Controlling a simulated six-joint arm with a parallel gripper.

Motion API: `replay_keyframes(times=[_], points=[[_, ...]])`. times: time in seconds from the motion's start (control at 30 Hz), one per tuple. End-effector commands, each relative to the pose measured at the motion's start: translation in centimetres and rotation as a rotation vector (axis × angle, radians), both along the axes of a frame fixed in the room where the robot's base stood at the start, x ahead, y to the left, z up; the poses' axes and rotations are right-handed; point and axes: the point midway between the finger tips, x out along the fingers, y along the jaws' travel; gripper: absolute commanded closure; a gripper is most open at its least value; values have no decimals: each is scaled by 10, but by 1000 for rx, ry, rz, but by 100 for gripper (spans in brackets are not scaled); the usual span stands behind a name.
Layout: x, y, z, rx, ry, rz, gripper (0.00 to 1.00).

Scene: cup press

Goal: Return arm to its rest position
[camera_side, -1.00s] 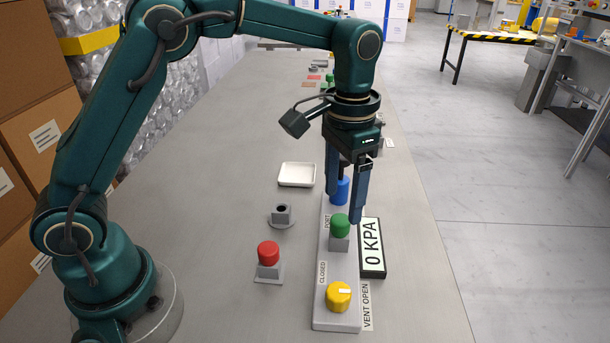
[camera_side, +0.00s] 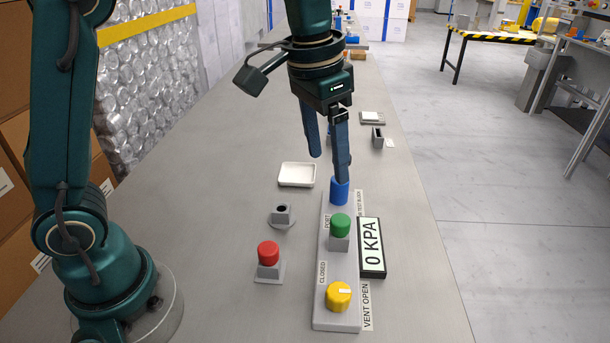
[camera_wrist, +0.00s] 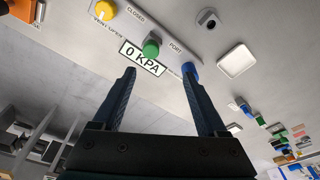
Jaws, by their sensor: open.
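My gripper (camera_side: 327,165) is open and empty, raised above the far end of the grey test block (camera_side: 322,310) in the side view. In the wrist view its two fingers (camera_wrist: 157,80) stand wide apart with nothing between them. The block carries a yellow knob (camera_side: 338,296), a green cup (camera_side: 341,225) on the port and a blue cylinder (camera_side: 339,192). The yellow knob (camera_wrist: 105,11), green cup (camera_wrist: 151,48) and blue cylinder (camera_wrist: 189,69) also show in the wrist view. The gauge (camera_side: 371,247) beside the block reads 0 KPA.
A red cup (camera_side: 268,253) stands on a grey holder left of the block. An empty grey holder (camera_side: 282,215) and a white tray (camera_side: 297,174) lie behind it. Small items sit farther back. The table's right side is clear.

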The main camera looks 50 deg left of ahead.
Motion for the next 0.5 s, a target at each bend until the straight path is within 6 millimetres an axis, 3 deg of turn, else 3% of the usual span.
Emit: replay_keyframes(times=[0.1,0.23,0.5], points=[[-24,12,22,-10,-75,34,25],[-52,22,34,-19,-146,71,25],[-110,37,26,-33,-280,145,25]])
